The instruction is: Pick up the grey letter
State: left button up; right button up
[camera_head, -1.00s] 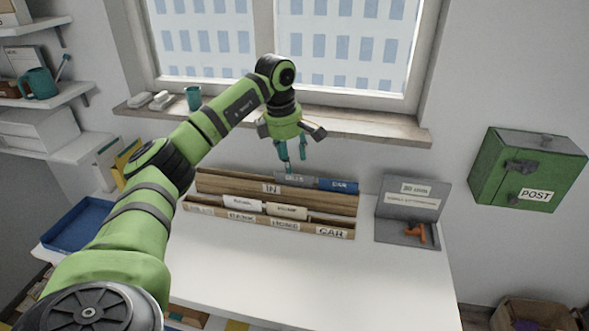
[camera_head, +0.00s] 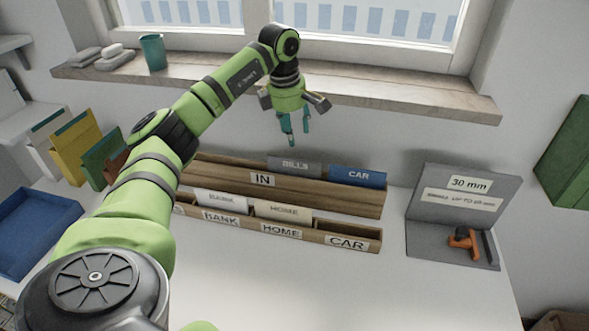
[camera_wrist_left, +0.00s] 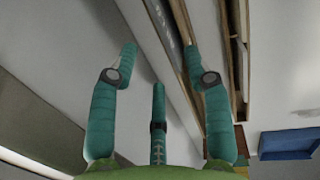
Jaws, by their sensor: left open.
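The grey letter (camera_head: 295,166) marked BILLS stands upright in the back IN row of the wooden letter rack (camera_head: 330,197), left of the blue CAR letter (camera_head: 358,176). My left gripper (camera_head: 296,137) is open and empty, its teal fingers pointing down. In the head view it appears just above the grey letter, with a gap between them. The left wrist view shows the spread fingers (camera_wrist_left: 160,65), with a dark grey strip with faint lettering (camera_wrist_left: 165,22), likely the grey letter, beyond them. Nothing is between the fingers. My right gripper is not in view.
A grey 30 mm gauge (camera_head: 465,205) with an orange part is on the right. A blue tray (camera_head: 35,235) is at left. The windowsill (camera_head: 400,95) runs behind the arm. The front desk is clear.

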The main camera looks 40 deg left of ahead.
pick_arm(q)
jog(key=b, duration=0.2)
send_over(294, 160)
notch_tip(294, 160, down, 4)
jog(key=shift+s+d+f, duration=0.15)
jog(key=shift+s+f, duration=0.05)
jog(key=shift+f, duration=0.25)
jog(key=shift+s+d+f, duration=0.15)
jog(key=shift+s+f, duration=0.05)
jog(key=shift+f, duration=0.2)
jog(key=f, duration=0.2)
jog(key=f+p, duration=0.1)
jog(key=w+f, duration=0.1)
jog(key=f, duration=0.1)
jog(key=shift+w+a+f, duration=0.1)
jog(key=shift+a+f, duration=0.25)
jog(key=shift+a, duration=0.05)
grip_shut()
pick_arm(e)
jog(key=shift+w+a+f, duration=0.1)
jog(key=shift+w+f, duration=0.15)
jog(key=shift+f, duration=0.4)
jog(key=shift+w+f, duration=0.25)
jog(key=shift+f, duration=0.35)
pick_arm(q)
jog(key=shift+r, duration=0.1)
